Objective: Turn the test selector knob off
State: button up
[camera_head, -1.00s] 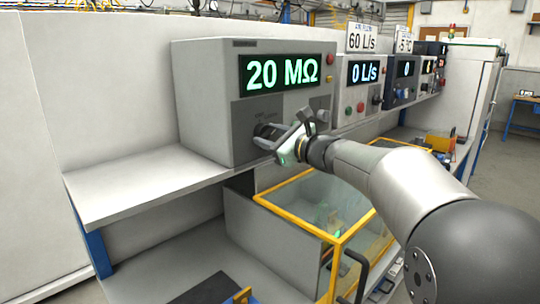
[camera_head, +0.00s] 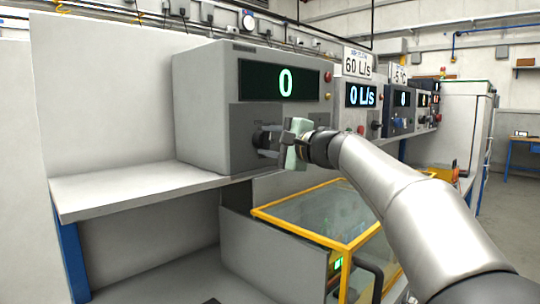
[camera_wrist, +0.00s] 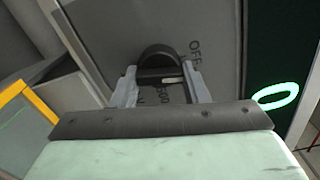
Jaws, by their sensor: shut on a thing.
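The test selector knob (camera_wrist: 158,68) is a dark round knob on the grey front panel of a tester box (camera_head: 205,110). In the wrist view it sits between my two fingers, with a pale pointer line on it. Lettering reading "OFF" and "500" shows on the panel beside it. My gripper (camera_wrist: 160,85) is shut on the knob. In the head view my gripper (camera_head: 268,140) reaches the panel from the right and partly hides the knob. The box's display (camera_head: 284,81) reads 0.
A red button (camera_head: 328,76) and a yellow one sit right of the display. More instrument boxes (camera_head: 362,100) stand along the shelf to the right. A yellow-framed clear case (camera_head: 320,215) is below my arm. The shelf (camera_head: 125,190) to the left is bare.

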jog(key=shift+n+b, duration=0.85)
jog(key=shift+n, duration=0.25)
jog(key=o, duration=1)
jog(key=b+v, duration=0.1)
jog(key=v, duration=1.6)
jog(key=shift+s+d, duration=0.15)
jog(key=shift+s, duration=0.05)
